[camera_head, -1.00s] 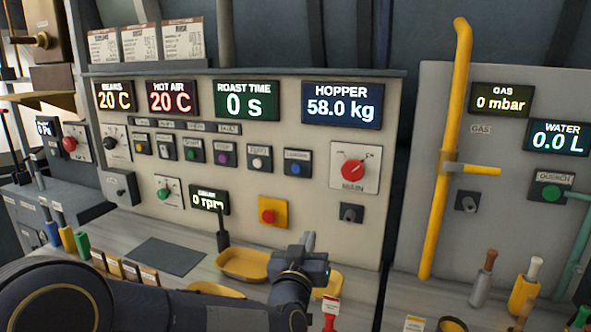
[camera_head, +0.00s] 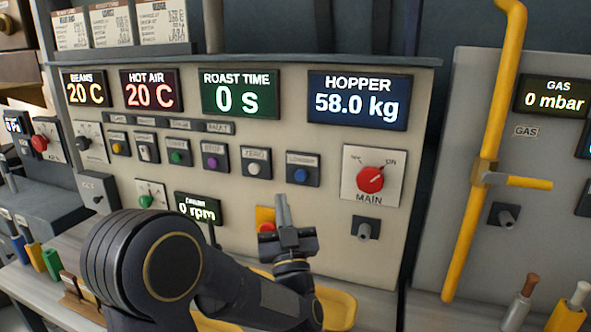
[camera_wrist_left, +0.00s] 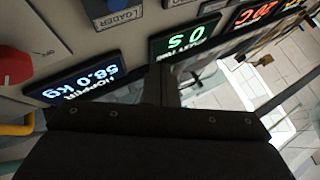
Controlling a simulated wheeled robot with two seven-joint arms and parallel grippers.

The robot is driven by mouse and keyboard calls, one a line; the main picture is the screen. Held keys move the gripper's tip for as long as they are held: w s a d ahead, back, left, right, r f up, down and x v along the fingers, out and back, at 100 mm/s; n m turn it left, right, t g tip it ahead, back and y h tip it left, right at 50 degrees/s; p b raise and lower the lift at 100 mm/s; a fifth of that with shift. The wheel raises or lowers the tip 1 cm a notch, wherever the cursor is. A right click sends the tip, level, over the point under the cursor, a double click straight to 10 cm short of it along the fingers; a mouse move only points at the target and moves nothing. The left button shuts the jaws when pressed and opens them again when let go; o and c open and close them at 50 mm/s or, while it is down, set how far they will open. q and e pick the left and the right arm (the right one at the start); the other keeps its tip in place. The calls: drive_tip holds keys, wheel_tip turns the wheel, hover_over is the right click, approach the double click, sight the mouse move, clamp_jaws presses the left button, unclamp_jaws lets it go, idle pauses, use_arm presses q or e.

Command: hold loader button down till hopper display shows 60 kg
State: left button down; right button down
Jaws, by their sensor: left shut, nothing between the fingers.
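The loader button (camera_head: 301,175) is a blue round button on a dark plate, right of the zero button on the cream panel. Its plate and label also show at the top of the left wrist view (camera_wrist_left: 122,14). The hopper display (camera_head: 358,100) above it reads 58.0 kg; it shows rotated in the left wrist view (camera_wrist_left: 80,84). My left gripper (camera_head: 282,206) is shut and empty, its fingers pointing up, below and slightly left of the loader button in the picture. It appears apart from the button. My right gripper is not in view.
The red main switch (camera_head: 370,180) sits right of the loader button. A red button on a yellow plate (camera_head: 265,219) is partly hidden behind my left gripper. The white zero button (camera_head: 254,168) is close by on the left. A yellow pipe (camera_head: 490,150) stands at right.

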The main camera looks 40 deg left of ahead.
sight(301, 176)
use_arm(q)
drive_tip(key=w+a, duration=0.2)
drive_tip(key=w, duration=0.6)
drive_tip(key=shift+w+a, duration=0.15)
drive_tip(key=shift+a, duration=0.15)
idle(0.3)
drive_tip(key=shift+w, duration=0.1)
idle(1.8)
drive_tip(key=shift+w+a+r+b, duration=0.1)
drive_tip(key=shift+w+b, duration=0.2)
drive_tip(key=shift+b, duration=0.1)
drive_tip(key=shift+w+a, duration=0.15)
drive_tip(key=shift+w, duration=0.25)
idle(3.9)
